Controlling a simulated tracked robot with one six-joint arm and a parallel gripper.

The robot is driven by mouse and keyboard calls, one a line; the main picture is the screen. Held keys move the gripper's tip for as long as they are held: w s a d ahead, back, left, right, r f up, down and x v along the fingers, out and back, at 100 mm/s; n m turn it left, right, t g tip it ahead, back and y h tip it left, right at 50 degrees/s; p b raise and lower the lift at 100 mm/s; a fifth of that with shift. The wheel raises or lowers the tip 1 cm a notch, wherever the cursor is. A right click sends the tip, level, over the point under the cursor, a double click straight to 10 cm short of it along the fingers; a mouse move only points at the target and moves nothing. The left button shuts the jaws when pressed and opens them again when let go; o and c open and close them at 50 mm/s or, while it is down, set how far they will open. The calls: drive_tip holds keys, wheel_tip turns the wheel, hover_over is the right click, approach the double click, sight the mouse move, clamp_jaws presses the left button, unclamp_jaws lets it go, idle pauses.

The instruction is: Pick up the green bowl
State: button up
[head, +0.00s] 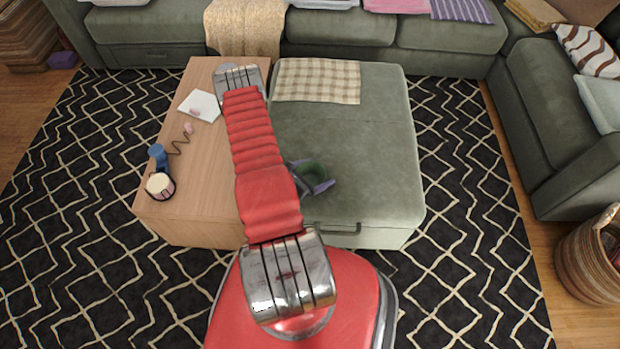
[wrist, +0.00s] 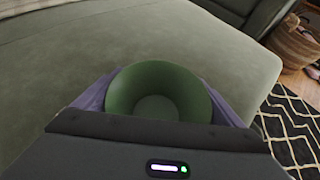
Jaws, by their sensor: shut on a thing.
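The green bowl (wrist: 158,86) is between the purple fingers of my gripper (wrist: 160,95) in the wrist view, with its open top facing the camera. In the head view the bowl (head: 313,172) shows small at my gripper (head: 318,182), over the front left part of the green ottoman (head: 350,150). My gripper is shut on the bowl. Its near side is hidden by the gripper body in the wrist view. I cannot tell whether the bowl touches the ottoman.
A wooden table top (head: 205,150) adjoins the ottoman on the left, with a white candle (head: 160,186), a blue object (head: 158,155) and a white sheet (head: 200,105). A checked cloth (head: 318,80) lies on the ottoman's back. A basket (head: 590,262) stands at right.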

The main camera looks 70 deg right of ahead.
sight(316, 176)
drive_tip(key=c, duration=0.4)
drive_tip(key=shift+r, duration=0.15)
drive_tip(key=shift+c, duration=0.2)
wheel_tip(316, 176, up, 10)
idle(0.5)
idle(0.5)
